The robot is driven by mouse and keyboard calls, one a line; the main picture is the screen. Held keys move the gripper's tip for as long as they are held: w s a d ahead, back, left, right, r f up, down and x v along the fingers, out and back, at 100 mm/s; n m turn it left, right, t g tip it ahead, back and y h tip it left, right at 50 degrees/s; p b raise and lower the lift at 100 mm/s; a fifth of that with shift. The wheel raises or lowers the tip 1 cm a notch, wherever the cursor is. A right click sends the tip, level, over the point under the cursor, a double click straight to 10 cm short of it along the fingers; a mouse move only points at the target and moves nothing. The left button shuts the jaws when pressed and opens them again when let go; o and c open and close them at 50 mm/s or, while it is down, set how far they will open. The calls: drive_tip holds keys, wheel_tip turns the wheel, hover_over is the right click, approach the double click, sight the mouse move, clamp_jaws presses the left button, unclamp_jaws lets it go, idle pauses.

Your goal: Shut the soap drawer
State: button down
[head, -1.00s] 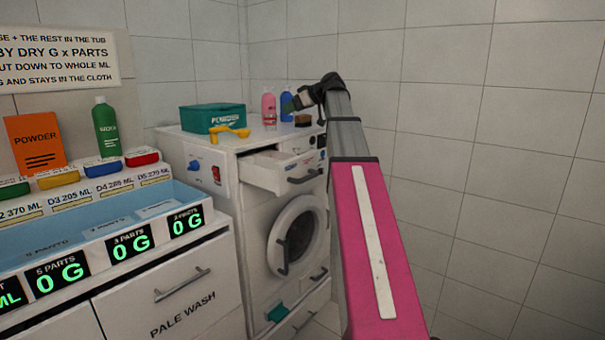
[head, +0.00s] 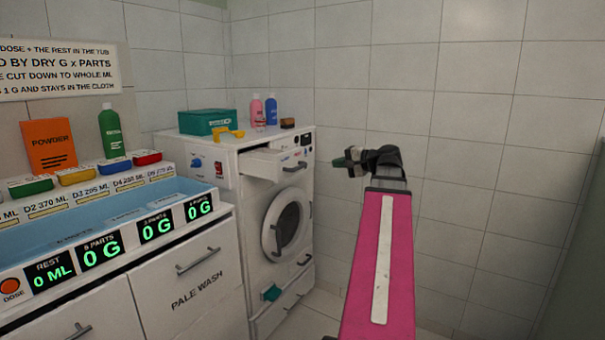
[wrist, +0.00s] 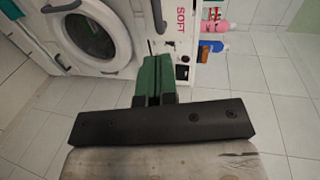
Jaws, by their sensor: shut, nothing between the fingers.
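The soap drawer (head: 277,164) is pulled out of the upper front of the white washing machine (head: 250,215). It is a white open-topped tray with a dark handle (head: 293,166) on its front. My gripper (head: 345,162) is in front of the machine, to the right of the drawer and apart from it in the head view. In the wrist view my gripper's green fingers (wrist: 153,80) are together and empty, with the machine's front and round door (wrist: 92,38) beyond them.
A dosing counter (head: 110,215) is at the left. The tiled wall (head: 470,110) is at the right.

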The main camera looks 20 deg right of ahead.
sight(269, 160)
drive_tip(key=shift+m, duration=0.4)
drive_tip(key=x, duration=1.3)
drive_tip(key=shift+s+a+f, duration=0.2)
drive_tip(key=shift+s+f, duration=0.05)
drive_tip(key=r+x, duration=0.1)
drive_tip(key=x, duration=0.4)
drive_tip(key=r+x, duration=0.1)
drive_tip(key=x, duration=0.5)
drive_tip(key=r+x, duration=0.1)
drive_tip(key=x, duration=0.4)
drive_tip(key=shift+w+a+r, duration=0.35)
drive_tip(key=shift+w+a, duration=0.15)
drive_tip(key=shift+w, duration=0.2)
